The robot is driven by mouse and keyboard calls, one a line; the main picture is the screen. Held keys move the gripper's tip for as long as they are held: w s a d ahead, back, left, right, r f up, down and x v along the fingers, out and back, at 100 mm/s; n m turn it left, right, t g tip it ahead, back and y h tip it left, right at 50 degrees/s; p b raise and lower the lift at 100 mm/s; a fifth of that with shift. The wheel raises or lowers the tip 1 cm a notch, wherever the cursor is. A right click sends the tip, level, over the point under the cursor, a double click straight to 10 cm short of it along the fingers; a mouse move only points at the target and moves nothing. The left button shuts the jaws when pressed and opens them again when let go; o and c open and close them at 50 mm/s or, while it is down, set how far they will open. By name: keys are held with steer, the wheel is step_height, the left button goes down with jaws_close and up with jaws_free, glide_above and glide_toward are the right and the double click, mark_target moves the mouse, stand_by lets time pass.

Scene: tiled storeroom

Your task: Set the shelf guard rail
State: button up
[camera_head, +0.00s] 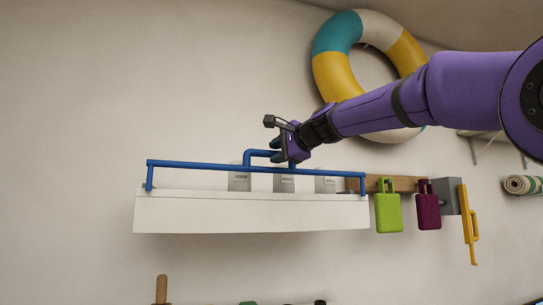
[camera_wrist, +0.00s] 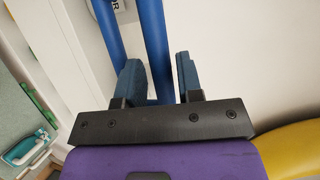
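The blue guard rail (camera_head: 215,165) is a long bar with a short leg at each end and a raised handle in the middle. It spans the front of the white shelf (camera_head: 250,212), with its leg ends at the shelf's top edge. I cannot tell whether the legs are seated. My gripper (camera_head: 275,148) is at the rail's raised handle.
Several grey labelled containers (camera_head: 240,180) stand on the shelf behind the rail. Right of the shelf hang a green tag (camera_head: 388,213), a maroon tag (camera_head: 428,205) and a yellow handle (camera_head: 468,225). A ring buoy (camera_head: 338,75) hangs behind my arm. The wall at left is clear.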

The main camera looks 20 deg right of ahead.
steer(key=shift+x, duration=1.35)
steer(key=shift+s, duration=0.1)
steer(key=shift+c, duration=0.3)
jaws_close()
steer(key=shift+s+a, duration=0.1)
